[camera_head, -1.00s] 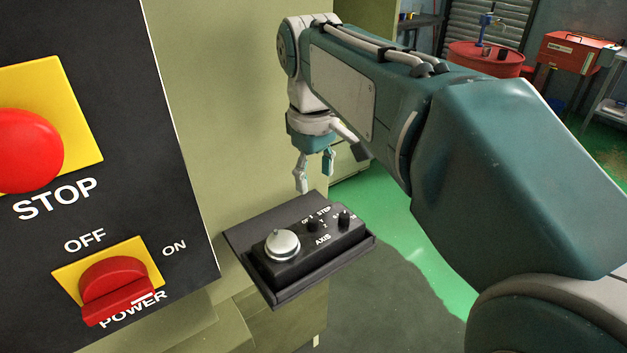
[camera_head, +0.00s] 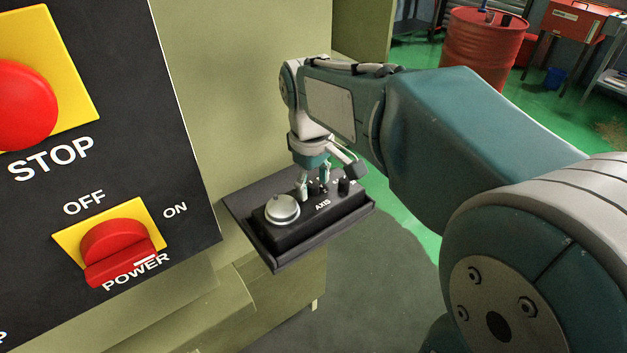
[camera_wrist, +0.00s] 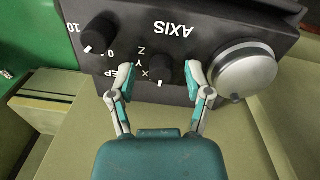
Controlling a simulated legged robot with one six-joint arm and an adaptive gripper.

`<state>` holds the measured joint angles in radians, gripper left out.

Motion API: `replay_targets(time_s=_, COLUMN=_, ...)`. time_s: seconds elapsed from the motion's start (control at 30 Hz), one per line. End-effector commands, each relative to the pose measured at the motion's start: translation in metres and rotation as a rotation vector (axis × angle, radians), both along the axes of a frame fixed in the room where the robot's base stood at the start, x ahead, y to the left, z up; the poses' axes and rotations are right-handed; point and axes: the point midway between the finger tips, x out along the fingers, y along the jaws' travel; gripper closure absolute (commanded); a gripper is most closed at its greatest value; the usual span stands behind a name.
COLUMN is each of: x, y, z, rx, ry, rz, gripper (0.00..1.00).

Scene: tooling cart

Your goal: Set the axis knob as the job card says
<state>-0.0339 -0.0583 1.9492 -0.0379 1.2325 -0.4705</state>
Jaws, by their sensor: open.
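The black axis knob (camera_wrist: 160,66) sits on the dark control box (camera_wrist: 175,25), which shows upside down in the wrist view. Letters X, Y and Z run beside it, and a white mark on the knob's lower edge lies past X, at no letter I can read. My gripper (camera_wrist: 162,76) is open, with one finger on each side of the knob; I cannot tell whether either touches it. In the head view my gripper (camera_head: 315,180) points down at the box and partly hides the knob. No job card is in view.
A silver handwheel (camera_wrist: 243,70) stands close beside one finger. A second black knob (camera_wrist: 100,34), with a 0 to 10 scale, is on the other side. The box rests on a dark shelf (camera_head: 272,258). A red power switch (camera_head: 118,250) and STOP button (camera_head: 22,105) are at left.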

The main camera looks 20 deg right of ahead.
Motion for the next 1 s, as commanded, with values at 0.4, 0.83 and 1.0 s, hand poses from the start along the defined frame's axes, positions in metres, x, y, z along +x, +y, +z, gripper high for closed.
replay_targets(time_s=0.4, x=-0.0002, y=-0.0014, z=-0.0003, rx=0.002, ry=0.001, rz=0.000, gripper=1.00)
replay_targets(time_s=0.83, x=-0.0012, y=-0.0009, z=-0.0015, rx=-0.001, ry=0.007, rz=-0.064, gripper=1.00)
replay_targets(time_s=1.0, x=-0.0015, y=-0.0007, z=-0.0020, rx=-0.001, ry=0.009, rz=-0.170, gripper=1.00)
